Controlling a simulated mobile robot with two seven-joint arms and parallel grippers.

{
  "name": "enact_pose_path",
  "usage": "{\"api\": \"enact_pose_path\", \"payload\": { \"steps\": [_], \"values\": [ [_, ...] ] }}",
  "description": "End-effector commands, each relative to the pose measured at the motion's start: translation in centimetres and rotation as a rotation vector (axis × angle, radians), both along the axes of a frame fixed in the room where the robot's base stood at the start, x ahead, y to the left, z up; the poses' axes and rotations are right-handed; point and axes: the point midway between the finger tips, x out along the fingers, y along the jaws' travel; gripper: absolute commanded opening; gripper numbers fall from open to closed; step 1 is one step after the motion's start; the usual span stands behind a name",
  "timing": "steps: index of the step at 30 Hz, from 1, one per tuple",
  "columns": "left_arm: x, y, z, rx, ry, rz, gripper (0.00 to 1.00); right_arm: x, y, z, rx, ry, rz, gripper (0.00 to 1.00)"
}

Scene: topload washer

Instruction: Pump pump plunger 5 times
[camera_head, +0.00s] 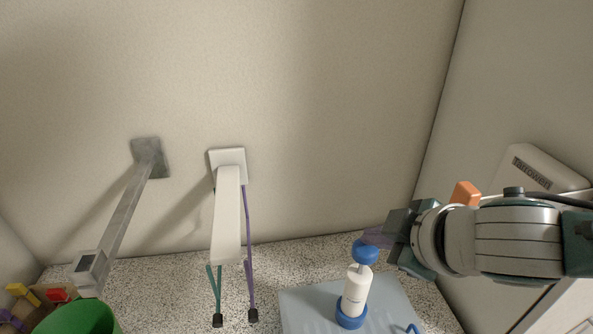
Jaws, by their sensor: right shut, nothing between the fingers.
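The pump bottle stands upright on a grey-blue mat (300,308) on the speckled counter. It has a white body (356,284), a blue base and a rounded blue plunger head (364,253). My right gripper (378,238) comes in from the right with its fingers shut and empty. The fingers are at the upper right of the plunger head, close to it or touching; I cannot tell which. My left gripper is out of view.
A grey metal arm (125,215) and a white arm (227,215) with hanging green and purple cords project from the back wall. A green container (80,318) and colourful blocks (57,295) are at the lower left. A white box (540,170) is at the right.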

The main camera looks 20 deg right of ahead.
Motion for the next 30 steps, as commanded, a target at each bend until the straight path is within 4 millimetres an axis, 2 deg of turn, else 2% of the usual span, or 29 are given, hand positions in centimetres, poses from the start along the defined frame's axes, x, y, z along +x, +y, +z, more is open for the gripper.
{"api": "enact_pose_path", "payload": {
  "steps": [30],
  "values": [
    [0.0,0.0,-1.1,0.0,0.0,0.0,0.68,-0.1,0.0,-1.3,0.0,0.001,0.0,0.0]
  ]
}}
